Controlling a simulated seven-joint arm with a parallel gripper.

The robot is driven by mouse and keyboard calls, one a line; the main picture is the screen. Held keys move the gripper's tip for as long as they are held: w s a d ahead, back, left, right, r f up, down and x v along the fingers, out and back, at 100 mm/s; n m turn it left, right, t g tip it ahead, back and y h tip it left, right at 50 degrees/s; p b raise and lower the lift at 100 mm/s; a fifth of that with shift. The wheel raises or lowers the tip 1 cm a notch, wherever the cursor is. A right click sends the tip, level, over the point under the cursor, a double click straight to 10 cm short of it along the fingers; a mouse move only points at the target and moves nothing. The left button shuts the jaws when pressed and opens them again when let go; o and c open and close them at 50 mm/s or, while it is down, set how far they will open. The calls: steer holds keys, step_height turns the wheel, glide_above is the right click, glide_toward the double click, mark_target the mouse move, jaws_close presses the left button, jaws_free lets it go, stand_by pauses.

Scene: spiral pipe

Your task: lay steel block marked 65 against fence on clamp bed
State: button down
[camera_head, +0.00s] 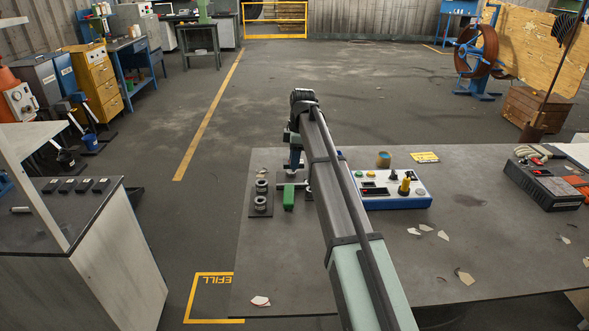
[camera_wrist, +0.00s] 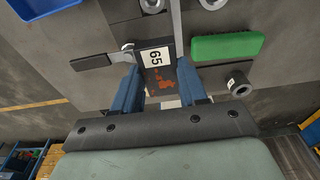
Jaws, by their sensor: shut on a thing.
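The steel block marked 65 (camera_wrist: 160,80) is dark, with a white label and orange-brown patches on its face. It lies between the two blue fingers of my gripper (camera_wrist: 160,92) in the wrist view, and the gripper is shut on it. A thin grey metal bar (camera_wrist: 177,30) runs beside the label end; I cannot tell whether it is the fence or whether the block touches it. In the head view my gripper (camera_head: 294,162) is over the left part of the table, and I cannot make out the block there. The clamp bed is not clearly distinguishable.
A blue-and-white control box (camera_head: 398,196) stands right of my arm. White shards (camera_head: 465,277) lie on the table.

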steer(key=shift+f, duration=2)
steer(key=shift+f, duration=0.6)
steer(key=c, duration=0.9)
jaws_free()
steer(key=r, duration=0.4)
steer(key=d+r, duration=0.1)
steer(key=r, duration=0.8)
steer(key=shift+d, duration=0.2)
